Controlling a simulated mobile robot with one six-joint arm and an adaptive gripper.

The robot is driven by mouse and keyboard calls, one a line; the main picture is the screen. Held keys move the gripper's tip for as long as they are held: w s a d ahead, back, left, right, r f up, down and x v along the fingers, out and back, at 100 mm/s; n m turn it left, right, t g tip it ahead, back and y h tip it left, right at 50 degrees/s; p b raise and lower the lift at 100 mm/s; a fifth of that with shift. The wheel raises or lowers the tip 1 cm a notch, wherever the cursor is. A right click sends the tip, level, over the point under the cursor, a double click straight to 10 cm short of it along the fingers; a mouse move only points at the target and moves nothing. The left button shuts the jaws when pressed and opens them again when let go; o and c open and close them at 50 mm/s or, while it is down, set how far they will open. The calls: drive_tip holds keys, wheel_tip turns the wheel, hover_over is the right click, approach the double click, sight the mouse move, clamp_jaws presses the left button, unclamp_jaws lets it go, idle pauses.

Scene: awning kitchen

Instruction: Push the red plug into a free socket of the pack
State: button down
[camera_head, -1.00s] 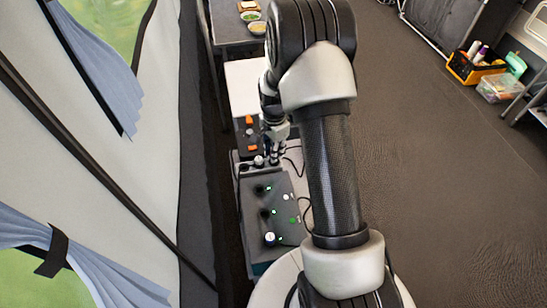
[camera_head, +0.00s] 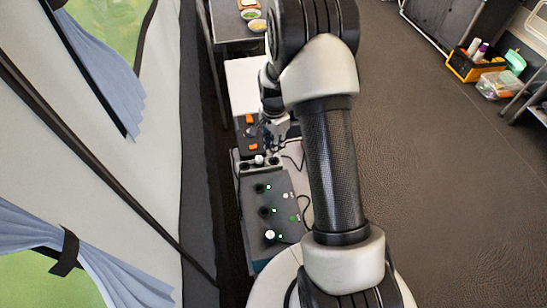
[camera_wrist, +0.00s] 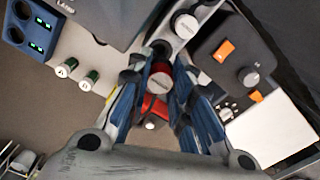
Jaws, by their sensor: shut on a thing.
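The red plug (camera_wrist: 160,80), with a grey end, is between the blue fingers of my gripper (camera_wrist: 160,98) in the wrist view. The gripper is shut on it. The pack's pale socket strip (camera_wrist: 172,35) lies just beyond, with a white plug (camera_wrist: 185,22) in its middle socket. A dark socket (camera_wrist: 160,47) sits close to the red plug's far side; I cannot tell whether they touch. In the head view my gripper (camera_head: 273,143) is just beyond the strip's right end, where a dark socket (camera_head: 275,162) shows. Another dark socket (camera_head: 243,167) is at the left end.
A dark box with orange switches (camera_wrist: 226,51) stands beside the strip. A grey panel with green lights (camera_head: 285,222) is on the near side. Two green-and-white knobs (camera_wrist: 66,68) show at left in the wrist view. A dark cable (camera_head: 298,157) curves right of the strip.

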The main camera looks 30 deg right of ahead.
drive_tip(key=shift+r, duration=0.3)
drive_tip(key=shift+s+a+r+p, duration=0.15)
drive_tip(key=shift+a+p, duration=0.1)
drive_tip(key=shift+p, duration=0.05)
drive_tip(key=s+a+f+b, duration=0.1)
drive_tip(key=s+a, duration=0.1)
drive_tip(key=a, duration=0.1)
drive_tip(key=s+a+f+b, duration=0.1)
drive_tip(key=s+a, duration=0.1)
drive_tip(key=a, duration=0.1)
drive_tip(key=s+a+f+b, duration=0.1)
drive_tip(key=s+a, duration=0.1)
drive_tip(key=s, duration=0.1)
drive_tip(key=shift+a+f, duration=0.15)
drive_tip(key=shift+a, duration=0.25)
drive_tip(key=shift+f+b, duration=1.4)
drive_tip(key=shift+f, duration=0.25)
idle(1.5)
drive_tip(key=c, duration=1.4)
unclamp_jaws()
